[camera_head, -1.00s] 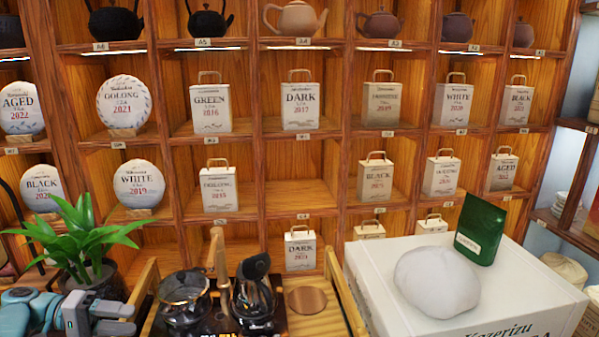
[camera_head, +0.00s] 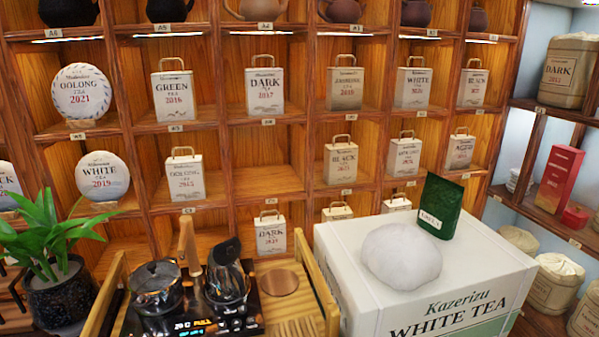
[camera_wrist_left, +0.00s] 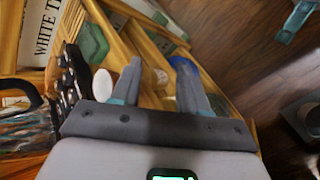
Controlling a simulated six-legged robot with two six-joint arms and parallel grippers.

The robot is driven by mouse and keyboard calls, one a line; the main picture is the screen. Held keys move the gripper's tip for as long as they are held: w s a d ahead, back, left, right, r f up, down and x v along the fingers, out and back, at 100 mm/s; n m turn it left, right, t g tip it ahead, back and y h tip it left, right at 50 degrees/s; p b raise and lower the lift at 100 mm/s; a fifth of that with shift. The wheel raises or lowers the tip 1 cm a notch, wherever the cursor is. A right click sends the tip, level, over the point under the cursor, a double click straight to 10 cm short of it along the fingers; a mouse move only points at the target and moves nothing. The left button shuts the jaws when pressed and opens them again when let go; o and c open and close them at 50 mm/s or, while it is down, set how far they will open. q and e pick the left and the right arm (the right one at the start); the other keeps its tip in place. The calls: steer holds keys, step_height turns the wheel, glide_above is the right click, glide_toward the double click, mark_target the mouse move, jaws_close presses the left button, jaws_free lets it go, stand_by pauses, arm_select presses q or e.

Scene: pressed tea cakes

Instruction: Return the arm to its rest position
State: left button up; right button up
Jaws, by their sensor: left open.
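My left gripper (camera_wrist_left: 158,78) shows in the left wrist view. Its two fingers are spread apart with nothing held between them. Wooden edges and slats lie beyond the fingers, and a dark wood floor (camera_wrist_left: 240,50) is to their right. My left gripper and arm are out of the head view.
A potted plant (camera_head: 58,265) stands at lower left. A wooden tea stand (camera_head: 318,285) holds a glass kettle (camera_head: 157,288) and a second glass pot (camera_head: 227,280). A large white tea box (camera_head: 470,285) bears a white lump (camera_head: 402,255) and a green packet (camera_head: 441,207). Shelves (camera_head: 265,193) stand behind.

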arm_select(q)
steer(key=s+d+f+m+g+y, duration=0.1)
steer(key=s+d+f+y, duration=0.1)
steer(key=s+d+f, duration=0.4)
steer(key=s+d+f+m+g+y, duration=0.2)
steer(key=s+d+f, duration=0.2)
steer(key=s, duration=0.4)
steer(key=s+d+r+m+t+y, duration=0.1)
steer(key=s+d+m, duration=0.2)
steer(key=s, duration=0.9)
steer(key=d, duration=0.3)
steer(key=shift+s+r+m+y, duration=0.15)
steer(key=shift+r+m+y, duration=0.15)
steer(key=shift+r+m, duration=0.1)
